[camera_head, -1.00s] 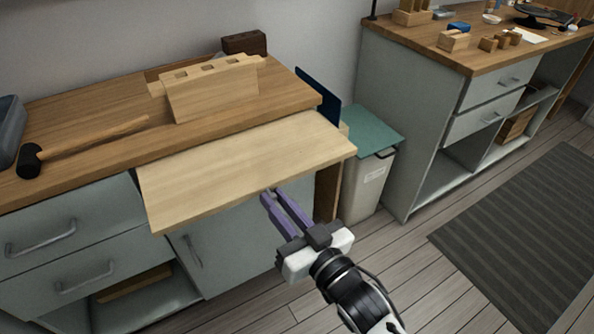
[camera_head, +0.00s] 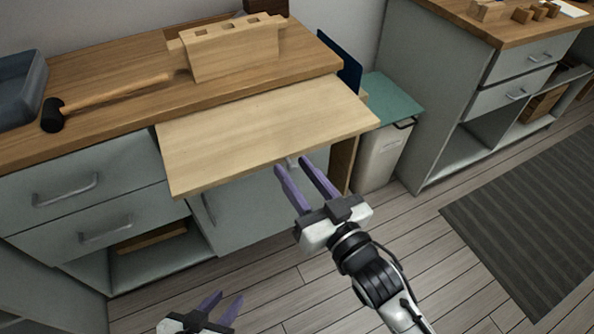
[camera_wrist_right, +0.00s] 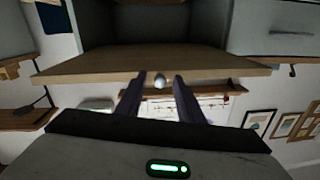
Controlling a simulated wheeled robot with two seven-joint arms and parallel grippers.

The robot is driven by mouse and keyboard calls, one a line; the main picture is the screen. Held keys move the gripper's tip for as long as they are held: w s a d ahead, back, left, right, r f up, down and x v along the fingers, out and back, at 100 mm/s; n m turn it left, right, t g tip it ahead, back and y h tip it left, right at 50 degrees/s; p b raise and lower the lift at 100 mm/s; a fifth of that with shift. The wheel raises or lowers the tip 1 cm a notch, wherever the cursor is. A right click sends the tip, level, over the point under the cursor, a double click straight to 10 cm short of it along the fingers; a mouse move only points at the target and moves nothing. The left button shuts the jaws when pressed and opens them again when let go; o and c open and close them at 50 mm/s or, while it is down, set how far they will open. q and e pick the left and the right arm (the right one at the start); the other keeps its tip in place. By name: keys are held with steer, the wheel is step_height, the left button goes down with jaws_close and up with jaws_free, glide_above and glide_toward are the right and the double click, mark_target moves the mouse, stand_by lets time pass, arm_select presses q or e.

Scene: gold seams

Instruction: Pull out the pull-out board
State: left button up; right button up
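The pull-out board (camera_head: 265,135), pale wood, sticks out well beyond the front of the wooden counter in the head view. A small light knob (camera_head: 291,162) sits at its front edge. My right gripper (camera_head: 293,164) is open at that edge, its purple fingers apart on either side of the knob. The right wrist view shows the knob (camera_wrist_right: 160,81) between the fingertips (camera_wrist_right: 160,75), with gaps on both sides, and the board's edge (camera_wrist_right: 100,72) above. My left gripper (camera_head: 229,296) is at the bottom of the head view, open and empty, clear of the board.
The counter (camera_head: 110,95) holds a mallet (camera_head: 110,98), a slotted wooden block (camera_head: 235,55) and a grey tray (camera_head: 18,90). Grey drawers (camera_head: 80,180) are below. A bin with a teal lid (camera_head: 392,98) stands right of the board. The floor in front is clear.

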arm_select(q)
steer(key=shift+w+r, duration=0.15)
steer(key=shift+r, duration=0.1)
arm_select(e)
steer(key=v, duration=1)
arm_select(q)
steer(key=shift+w, duration=0.1)
arm_select(e)
steer(key=shift+s+d, duration=0.1)
arm_select(q)
steer(key=p+v, duration=0.1)
steer(key=p, duration=0.2)
steer(key=shift+a+r, duration=0.15)
steer(key=shift+r, duration=0.2)
arm_select(e)
steer(key=s+d+f+m+g+h, duration=0.1)
steer(key=s+d+f+g+h, duration=0.2)
steer(key=f, duration=0.6)
steer(key=s+d+f+g+h, duration=0.3)
steer(key=s+d+f, duration=0.3)
steer(key=f, duration=0.4)
steer(key=shift+d+f+m+g, duration=0.2)
steer(key=shift+d+m+g, duration=0.25)
steer(key=shift+g, duration=0.15)
